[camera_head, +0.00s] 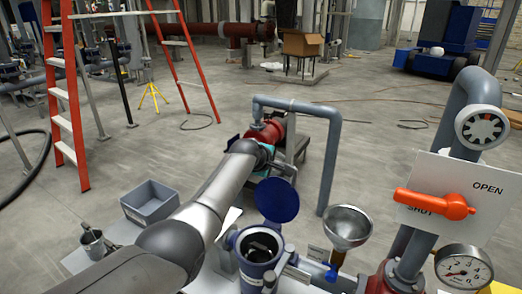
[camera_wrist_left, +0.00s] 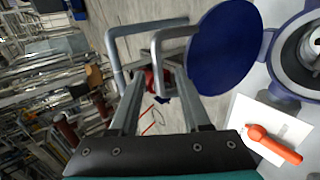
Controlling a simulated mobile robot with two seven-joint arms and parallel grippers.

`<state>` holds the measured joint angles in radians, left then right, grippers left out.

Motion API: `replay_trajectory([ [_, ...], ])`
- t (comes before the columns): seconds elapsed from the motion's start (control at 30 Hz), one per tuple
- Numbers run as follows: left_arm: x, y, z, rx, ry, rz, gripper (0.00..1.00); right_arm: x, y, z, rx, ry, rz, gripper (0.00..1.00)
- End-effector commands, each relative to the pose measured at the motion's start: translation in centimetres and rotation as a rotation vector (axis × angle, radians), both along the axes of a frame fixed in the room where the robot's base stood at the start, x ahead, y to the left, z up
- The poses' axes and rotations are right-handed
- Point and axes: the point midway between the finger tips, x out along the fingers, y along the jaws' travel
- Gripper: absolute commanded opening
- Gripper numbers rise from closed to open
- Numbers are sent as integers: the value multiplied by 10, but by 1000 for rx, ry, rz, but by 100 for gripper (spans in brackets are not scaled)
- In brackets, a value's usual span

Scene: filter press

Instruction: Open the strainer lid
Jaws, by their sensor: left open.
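The strainer (camera_head: 250,276) is a blue round housing at the bottom centre of the head view. Its mouth is uncovered and dark inside. The blue disc lid (camera_head: 277,200) stands swung up behind the mouth. In the left wrist view the lid (camera_wrist_left: 228,48) is a large blue disc beside the strainer housing (camera_wrist_left: 284,62), whose open mouth is at the right edge. My left gripper (camera_wrist_left: 160,82) is open and empty, with the lid to the right of its fingers. In the head view, my left arm reaches past the lid's upper left, and its fingers are mostly hidden. My right gripper is not in view.
A metal funnel (camera_head: 347,224) stands right of the strainer. An orange valve handle (camera_head: 433,203) on a white OPEN/SHUT plate and a pressure gauge (camera_head: 463,268) are farther right. A grey bent pipe (camera_head: 329,150) rises behind.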

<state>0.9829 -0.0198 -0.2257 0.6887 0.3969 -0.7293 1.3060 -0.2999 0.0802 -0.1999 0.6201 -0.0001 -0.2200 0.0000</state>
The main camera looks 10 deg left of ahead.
Motion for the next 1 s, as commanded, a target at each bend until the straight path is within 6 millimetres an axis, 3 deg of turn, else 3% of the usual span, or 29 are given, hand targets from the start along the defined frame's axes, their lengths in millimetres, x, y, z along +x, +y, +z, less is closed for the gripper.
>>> replay_trajectory([
  [0.27,-17,7,13,1,0,2,47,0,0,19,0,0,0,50],
  [1.0,-74,27,55,1,0,3,47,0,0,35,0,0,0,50],
])
